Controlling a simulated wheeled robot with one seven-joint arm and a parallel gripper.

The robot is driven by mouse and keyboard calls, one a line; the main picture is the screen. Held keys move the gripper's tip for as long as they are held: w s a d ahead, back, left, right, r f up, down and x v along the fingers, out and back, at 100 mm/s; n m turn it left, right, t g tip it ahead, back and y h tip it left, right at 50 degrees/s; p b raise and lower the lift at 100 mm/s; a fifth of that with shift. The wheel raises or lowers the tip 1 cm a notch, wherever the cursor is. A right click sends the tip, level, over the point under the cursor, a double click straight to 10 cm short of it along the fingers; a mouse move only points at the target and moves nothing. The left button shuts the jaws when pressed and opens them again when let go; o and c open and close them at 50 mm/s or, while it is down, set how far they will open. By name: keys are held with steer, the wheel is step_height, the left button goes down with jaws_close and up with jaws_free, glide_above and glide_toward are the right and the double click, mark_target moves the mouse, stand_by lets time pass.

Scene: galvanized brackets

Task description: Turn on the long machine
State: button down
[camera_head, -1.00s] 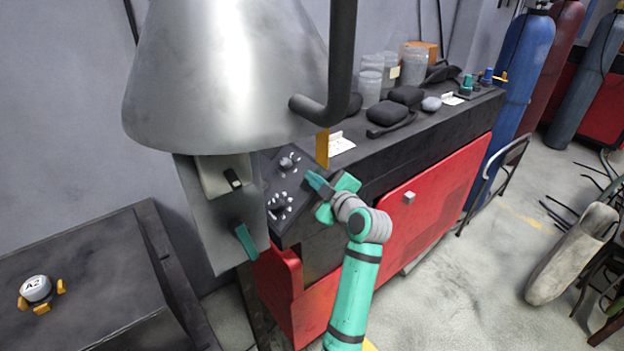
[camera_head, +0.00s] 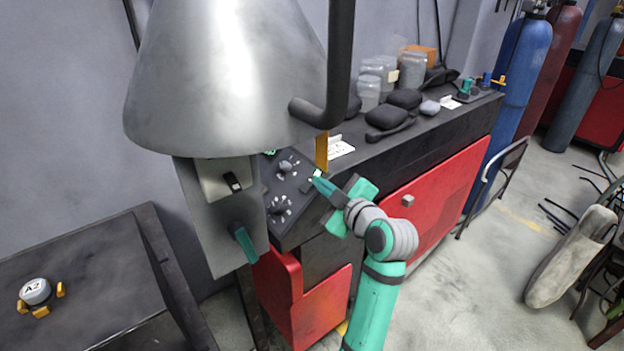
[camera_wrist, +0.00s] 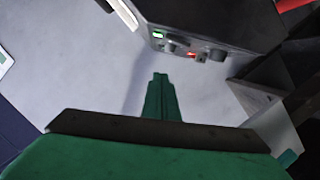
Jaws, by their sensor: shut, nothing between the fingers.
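The long machine (camera_head: 447,190) is a black and red bench-like unit along the wall. Its sloped black control panel (camera_head: 293,207) at the left end carries knobs with white marks, an upper knob (camera_head: 285,166) and a lower knob (camera_head: 278,205). A green spot (camera_head: 270,152) shows at the panel's top left. My gripper (camera_head: 318,183) is shut and empty, its tip at the panel's right edge by a small pale switch-like part (camera_head: 309,184); contact cannot be told. In the wrist view, shut fingers (camera_wrist: 160,80) point toward a dark panel with a lit green rectangle (camera_wrist: 157,34) and a red light (camera_wrist: 191,54).
A grey metal hood (camera_head: 225,75) and dark bent pipe (camera_head: 338,75) hang close to the panel's left and above. Jars (camera_head: 368,90) and black pads (camera_head: 386,116) sit on the machine top. Gas cylinders (camera_head: 522,75) stand at right. Floor (camera_head: 480,260) in front is partly clear.

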steer(key=shift+v, duration=1.2)
steer(key=shift+d, duration=0.15)
steer(key=s+f+m+h, duration=0.2)
steer(key=f+m, duration=0.1)
steer(key=f, duration=0.5)
steer(key=s+f+m+h, duration=0.1)
steer(key=s+f+m, duration=0.2)
steer(key=f, duration=0.5)
steer(key=s+a+f+m+h, duration=0.1)
steer(key=s+f+m+h, duration=0.25)
steer(key=s+f, duration=0.9)
steer(key=s+a+m, duration=0.2)
steer(key=s, duration=1.4)
steer(key=s+a+m+t, duration=0.1)
steer(key=s+a+m, duration=0.1)
steer(key=s, duration=1.3)
steer(key=shift+s+a, duration=0.2)
steer(key=shift+s, duration=0.2)
